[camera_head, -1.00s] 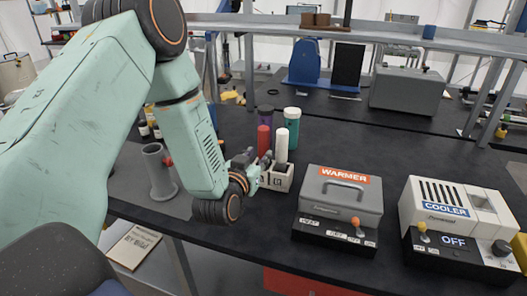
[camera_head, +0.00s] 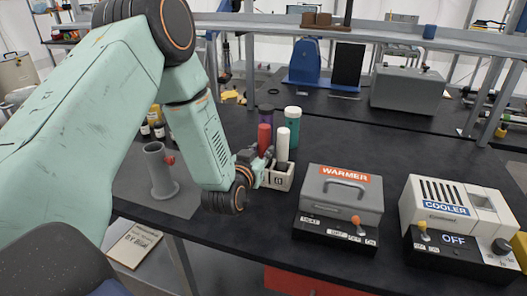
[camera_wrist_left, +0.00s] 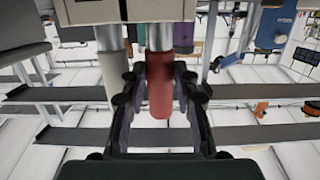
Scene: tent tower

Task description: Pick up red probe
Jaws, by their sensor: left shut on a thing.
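The red probe (camera_head: 264,136) stands upright at the left of a small white rack (camera_head: 279,179), beside a white probe (camera_head: 282,145). My left gripper (camera_head: 262,160) is at the red probe, just above the rack. In the left wrist view, the red handle (camera_wrist_left: 160,90) sits between the two dark fingers (camera_wrist_left: 160,100), and the gripper is shut on it. Its metal shaft meets the white rack there, and the white probe (camera_wrist_left: 114,75) is alongside, outside the fingers. Whether the red probe's end is still in the rack cannot be told. My right gripper is not in view.
The warmer (camera_head: 341,195) and cooler (camera_head: 457,215) are to the right. A grey holder (camera_head: 160,172) stands left. The black bench is clear behind the warmer.

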